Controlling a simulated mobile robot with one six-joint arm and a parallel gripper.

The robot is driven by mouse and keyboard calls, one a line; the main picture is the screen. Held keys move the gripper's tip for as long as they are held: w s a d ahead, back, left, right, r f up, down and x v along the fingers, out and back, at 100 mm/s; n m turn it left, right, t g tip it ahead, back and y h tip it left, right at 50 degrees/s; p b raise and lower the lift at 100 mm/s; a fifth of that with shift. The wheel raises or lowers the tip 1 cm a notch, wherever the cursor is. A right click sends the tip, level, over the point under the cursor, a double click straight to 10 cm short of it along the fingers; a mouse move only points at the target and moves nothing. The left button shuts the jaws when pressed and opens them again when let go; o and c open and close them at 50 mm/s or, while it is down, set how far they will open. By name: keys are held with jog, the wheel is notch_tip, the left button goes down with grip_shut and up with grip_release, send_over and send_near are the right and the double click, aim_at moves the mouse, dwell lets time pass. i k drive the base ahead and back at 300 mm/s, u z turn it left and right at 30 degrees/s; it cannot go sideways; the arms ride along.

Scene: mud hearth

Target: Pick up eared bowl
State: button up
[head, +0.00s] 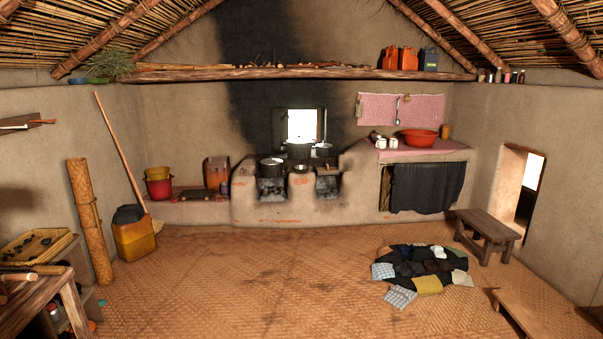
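I cannot pick out the eared bowl for certain. A small metal bowl (301,168) sits on the front of the mud hearth (250,206), between the pots; it is too small to tell whether it has ears. A wide red-orange basin (417,139) stands on the cloth-covered counter at the right and is much larger. My gripper is not in view.
Pots (271,168) stand on the hearth, with a large dark one (299,150) behind. White cups (380,144) stand on the counter. A patchwork heap (427,287), a stool (486,229) and a low bench (530,314) are at the right. The middle mat floor (255,270) is clear.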

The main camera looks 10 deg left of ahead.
aim_at(299, 168)
jog(key=u, duration=0.45)
jog(key=i, duration=4.4)
